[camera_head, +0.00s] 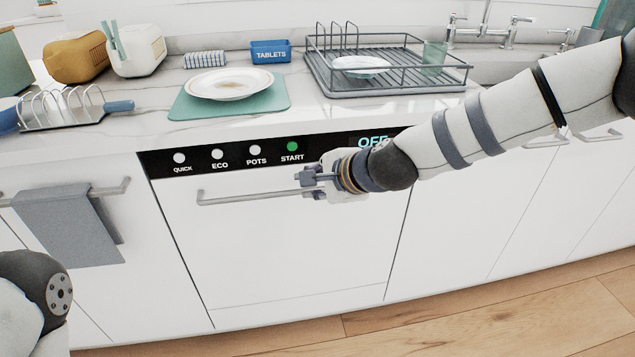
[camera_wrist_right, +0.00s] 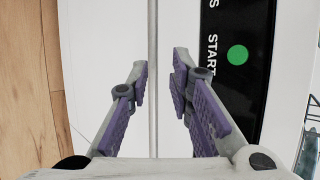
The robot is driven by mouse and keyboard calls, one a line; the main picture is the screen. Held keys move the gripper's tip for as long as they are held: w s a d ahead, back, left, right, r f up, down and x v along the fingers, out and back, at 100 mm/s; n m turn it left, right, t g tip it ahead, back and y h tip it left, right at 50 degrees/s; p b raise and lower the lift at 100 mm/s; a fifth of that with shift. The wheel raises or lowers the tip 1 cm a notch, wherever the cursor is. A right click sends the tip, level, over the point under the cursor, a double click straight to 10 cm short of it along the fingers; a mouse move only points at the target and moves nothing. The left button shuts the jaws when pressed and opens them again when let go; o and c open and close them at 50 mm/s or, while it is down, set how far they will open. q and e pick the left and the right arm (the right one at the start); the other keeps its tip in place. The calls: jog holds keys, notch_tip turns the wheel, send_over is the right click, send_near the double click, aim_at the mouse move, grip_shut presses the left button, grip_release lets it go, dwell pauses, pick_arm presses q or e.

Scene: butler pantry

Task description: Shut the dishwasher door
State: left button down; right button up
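The dishwasher door (camera_head: 290,245) is a white upright front below a black control panel (camera_head: 232,158) and looks flush with the cabinets beside it. A long grey bar handle (camera_head: 245,197) crosses its upper part. My right gripper (camera_head: 306,182) is at the handle's right part, just below the START button. In the right wrist view the gripper (camera_wrist_right: 160,75) is open, with its purple-padded fingers apart and the handle bar (camera_wrist_right: 153,110) running between them. I cannot tell whether a finger touches the bar. My left gripper is out of view.
A grey towel (camera_head: 68,225) hangs on the cabinet rail at left. The counter above holds a plate (camera_head: 228,84) on a green mat (camera_head: 190,106), a dish rack (camera_head: 330,84) and a toast rack (camera_head: 70,108). The wooden floor (camera_head: 440,325) in front is clear.

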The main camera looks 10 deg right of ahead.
jog(key=v, duration=0.4)
jog(key=shift+f, duration=0.1)
